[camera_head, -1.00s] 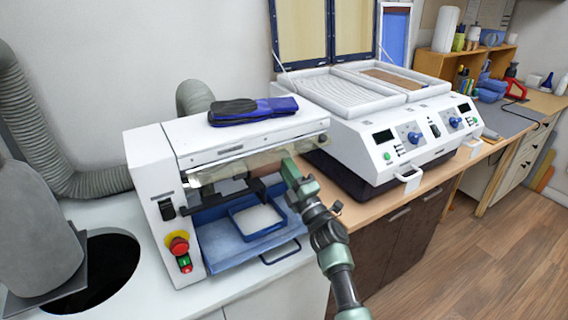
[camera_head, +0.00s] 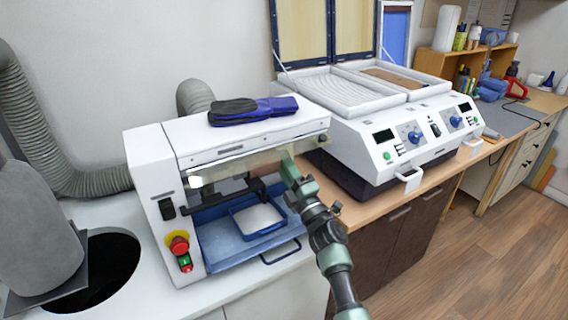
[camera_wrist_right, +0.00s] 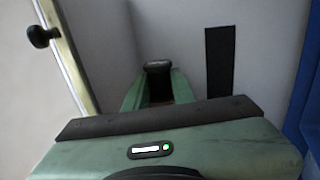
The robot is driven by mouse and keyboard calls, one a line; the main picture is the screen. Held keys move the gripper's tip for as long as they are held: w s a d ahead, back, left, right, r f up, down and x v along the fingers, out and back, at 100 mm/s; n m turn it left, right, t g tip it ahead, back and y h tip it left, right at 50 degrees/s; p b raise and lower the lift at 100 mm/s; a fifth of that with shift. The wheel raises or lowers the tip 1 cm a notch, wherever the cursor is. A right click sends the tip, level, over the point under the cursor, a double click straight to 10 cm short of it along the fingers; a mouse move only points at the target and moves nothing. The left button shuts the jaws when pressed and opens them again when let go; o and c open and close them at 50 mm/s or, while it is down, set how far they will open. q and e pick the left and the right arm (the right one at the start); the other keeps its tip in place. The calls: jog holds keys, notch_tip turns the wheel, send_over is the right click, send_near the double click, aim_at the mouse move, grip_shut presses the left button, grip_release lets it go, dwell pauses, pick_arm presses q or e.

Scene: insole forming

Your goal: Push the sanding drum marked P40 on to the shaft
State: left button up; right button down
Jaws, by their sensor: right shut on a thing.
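My right gripper (camera_head: 289,168) is at the right front end of the white machine (camera_head: 150,190), just under its hood. In the right wrist view, its green fingers (camera_wrist_right: 158,82) are shut on a small black part (camera_wrist_right: 158,66). I cannot tell what that part belongs to. No drum marked P40 and no bare shaft can be made out; the hood and my right arm cover part of the machine's inside. My left gripper is not in view.
A blue tray with a white pad (camera_head: 258,220) lies under the hood. A dark blue cloth item (camera_head: 253,110) lies on top. A red stop button (camera_head: 179,245) is at the front left. A two-bay heater (camera_head: 395,140) stands to the right. A round black opening (camera_head: 105,265) is at left.

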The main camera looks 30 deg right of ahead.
jog(key=c, duration=1.1)
grip_release()
jog(key=shift+a, duration=0.2)
jog(key=shift+o, duration=1.3)
jog(key=shift+s+r, duration=0.1)
jog(key=shift+s, duration=0.05)
jog(key=s+p, duration=0.4)
jog(key=s, duration=0.5)
jog(key=shift+d+r, duration=0.2)
jog(key=shift+d, duration=0.2)
jog(key=shift+w, duration=0.1)
